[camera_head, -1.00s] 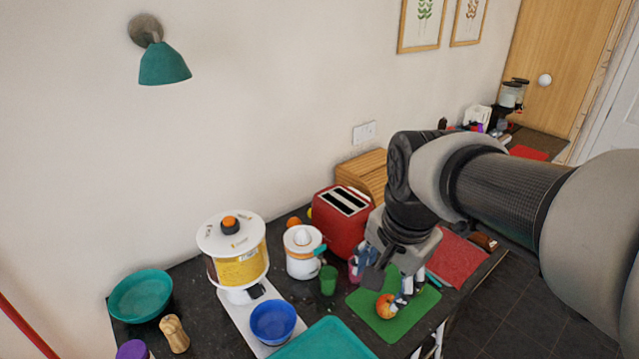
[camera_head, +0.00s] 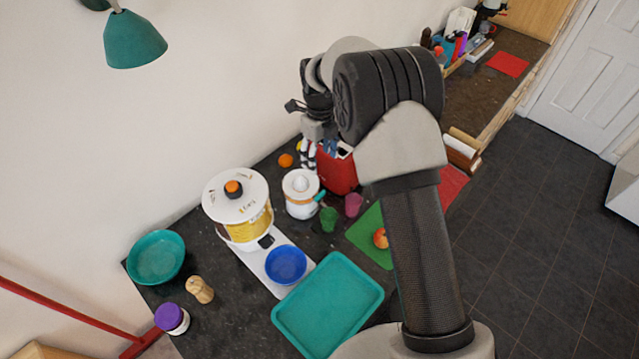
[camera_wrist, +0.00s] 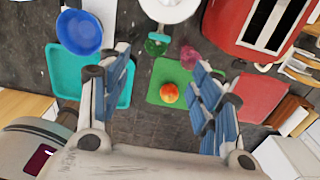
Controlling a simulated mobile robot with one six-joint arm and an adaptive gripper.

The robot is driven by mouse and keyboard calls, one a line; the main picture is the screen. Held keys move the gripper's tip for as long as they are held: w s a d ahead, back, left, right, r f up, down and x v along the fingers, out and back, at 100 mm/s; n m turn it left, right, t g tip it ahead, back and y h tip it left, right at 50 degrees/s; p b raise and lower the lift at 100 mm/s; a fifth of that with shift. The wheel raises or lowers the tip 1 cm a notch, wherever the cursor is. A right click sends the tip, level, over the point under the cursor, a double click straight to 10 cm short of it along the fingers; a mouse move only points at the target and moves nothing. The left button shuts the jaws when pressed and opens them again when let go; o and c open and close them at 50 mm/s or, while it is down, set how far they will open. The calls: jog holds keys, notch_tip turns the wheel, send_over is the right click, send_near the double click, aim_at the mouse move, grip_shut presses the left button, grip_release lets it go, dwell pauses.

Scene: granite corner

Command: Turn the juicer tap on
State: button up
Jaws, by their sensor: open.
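The juicer (camera_head: 300,194) is a small white body with a domed top and an orange band, standing on the dark counter. Its green tap (camera_head: 320,196) points to the right, above a green cup (camera_head: 329,218). My gripper (camera_head: 307,155) is open and empty, raised behind the juicer and beside the red toaster (camera_head: 336,170). In the wrist view its blue-padded fingers (camera_wrist: 160,60) are spread wide, and the juicer (camera_wrist: 170,8) is cut off by the top edge.
A pink cup (camera_head: 353,205) stands right of the green cup. An apple (camera_head: 381,238) lies on the green board (camera_head: 367,245). A blue bowl (camera_head: 286,265) and teal tray (camera_head: 328,305) are in front.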

aim_at(320, 194)
notch_tip(320, 194, down, 16)
jog(key=shift+f+p, duration=0.2)
jog(key=shift+p, duration=0.85)
jog(key=shift+c, duration=0.2)
jog(key=c, duration=1)
